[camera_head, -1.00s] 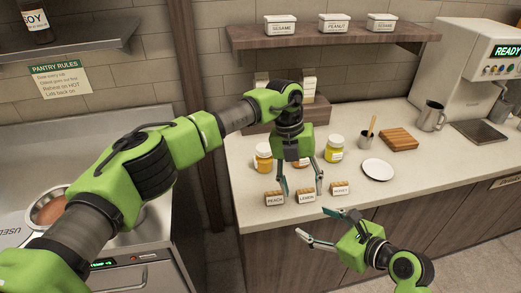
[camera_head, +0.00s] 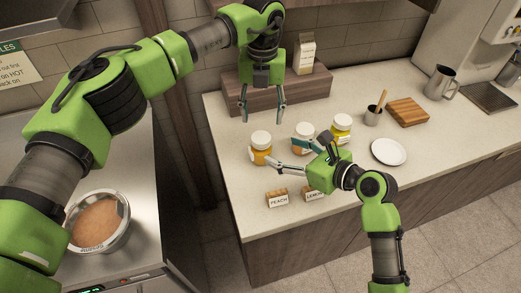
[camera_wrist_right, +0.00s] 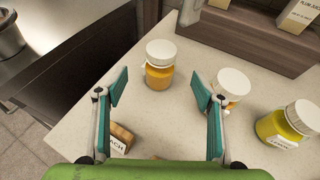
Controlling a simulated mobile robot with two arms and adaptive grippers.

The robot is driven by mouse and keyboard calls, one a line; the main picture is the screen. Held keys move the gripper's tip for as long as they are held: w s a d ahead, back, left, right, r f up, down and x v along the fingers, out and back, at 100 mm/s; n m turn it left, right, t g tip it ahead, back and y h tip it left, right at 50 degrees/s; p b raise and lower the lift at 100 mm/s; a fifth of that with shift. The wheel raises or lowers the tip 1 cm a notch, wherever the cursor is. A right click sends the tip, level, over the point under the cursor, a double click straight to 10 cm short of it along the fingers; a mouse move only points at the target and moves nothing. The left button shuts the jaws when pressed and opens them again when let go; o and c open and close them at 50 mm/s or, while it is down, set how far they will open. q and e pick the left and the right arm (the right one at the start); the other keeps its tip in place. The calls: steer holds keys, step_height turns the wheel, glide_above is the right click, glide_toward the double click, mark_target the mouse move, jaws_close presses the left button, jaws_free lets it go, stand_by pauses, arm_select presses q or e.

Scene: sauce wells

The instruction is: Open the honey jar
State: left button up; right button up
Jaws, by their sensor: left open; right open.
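Three white-lidded jars stand on the counter: an orange one at left (camera_head: 260,148), a middle one (camera_head: 303,135) partly behind my right gripper, and a yellow one at right (camera_head: 340,130). All lids are on. The wrist view shows the orange jar (camera_wrist_right: 160,68), the middle jar (camera_wrist_right: 231,88) and the yellow jar (camera_wrist_right: 286,125). I cannot read for sure which label says honey. My left gripper (camera_head: 262,119) is open and empty, pointing down above and behind the orange jar. My right gripper (camera_head: 273,149) is open and empty; in its wrist view (camera_wrist_right: 158,80) the orange jar shows between the fingers, apart from them.
Placards for peach (camera_head: 278,198) and lemon (camera_head: 314,193) stand near the front edge. A raised wooden shelf (camera_head: 308,93) with a carton (camera_head: 304,55) stands behind.

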mark_target(268, 145)
arm_select(q)
steer(key=shift+w+a+f, duration=0.1)
steer(key=shift+w+f, duration=0.1)
steer(key=shift+w, duration=0.1)
arm_select(e)
steer(key=x, duration=0.8)
steer(key=shift+w+a+f, duration=0.1)
steer(key=shift+w+f, duration=0.05)
steer(key=shift+w, duration=0.1)
steer(key=shift+w+a+f, duration=0.2)
steer(key=shift+w+a, duration=0.2)
steer(key=shift+w+a+f, duration=0.15)
steer(key=shift+w+f, duration=0.05)
steer(key=shift+w, duration=0.05)
steer(key=shift+s, duration=0.1)
jaws_close()
arm_select(q)
steer(key=m, duration=1.3)
arm_select(e)
steer(key=shift+f, duration=0.1)
arm_select(q)
steer(key=shift+f, duration=4)
arm_select(e)
steer(key=shift+s+f, duration=0.1)
